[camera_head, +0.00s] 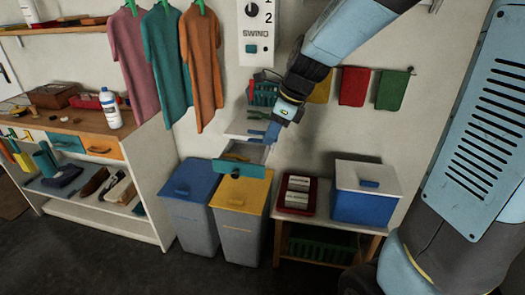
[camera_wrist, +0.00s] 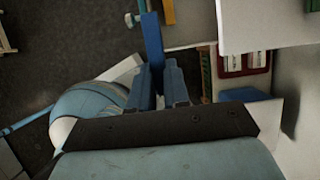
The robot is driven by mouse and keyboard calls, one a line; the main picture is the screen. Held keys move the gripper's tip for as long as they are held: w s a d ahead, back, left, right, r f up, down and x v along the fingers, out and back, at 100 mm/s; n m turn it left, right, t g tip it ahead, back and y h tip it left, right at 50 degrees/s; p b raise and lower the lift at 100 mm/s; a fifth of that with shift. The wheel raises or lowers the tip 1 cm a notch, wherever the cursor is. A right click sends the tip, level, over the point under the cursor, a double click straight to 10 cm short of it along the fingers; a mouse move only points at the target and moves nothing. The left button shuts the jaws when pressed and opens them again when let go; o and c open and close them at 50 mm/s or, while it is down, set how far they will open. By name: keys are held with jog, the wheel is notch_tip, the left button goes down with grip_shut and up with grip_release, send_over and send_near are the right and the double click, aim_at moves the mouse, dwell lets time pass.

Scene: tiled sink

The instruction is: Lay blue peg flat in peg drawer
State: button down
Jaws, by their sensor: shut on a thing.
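The blue peg (camera_wrist: 153,40) is a straight blue bar that sticks out from between the fingertips of my gripper (camera_wrist: 158,75) in the wrist view. My gripper is shut on it. In the head view my gripper (camera_head: 270,132) is by the wall, above and right of a pulled-out drawer with a teal front (camera_head: 227,167) and a pale inside (camera_head: 247,152). I take this for the peg drawer. The peg is held above the drawer's level, and the head view does not clearly separate it from my blue fingers.
Below stand a blue-lidded bin (camera_head: 190,180) and a yellow-lidded bin (camera_head: 241,196). To the right, a low table bears a red tray (camera_head: 312,201) and a blue box with a white lid (camera_head: 366,193). A basket (camera_head: 263,93) sits above the drawer. Shirts (camera_head: 200,65) hang at left.

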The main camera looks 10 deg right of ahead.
send_over(255, 159)
jog(key=s+d, duration=0.2)
jog(key=f, duration=0.5)
jog(key=shift+w+a+f, duration=0.15)
jog(key=shift+w+f, duration=0.05)
jog(key=shift+f, duration=0.15)
jog(key=shift+w+a+f, duration=0.2)
jog(key=shift+w+f, duration=0.3)
jog(key=shift+f, duration=0.2)
notch_tip(255, 159, down, 3)
jog(key=shift+w+f, duration=0.1)
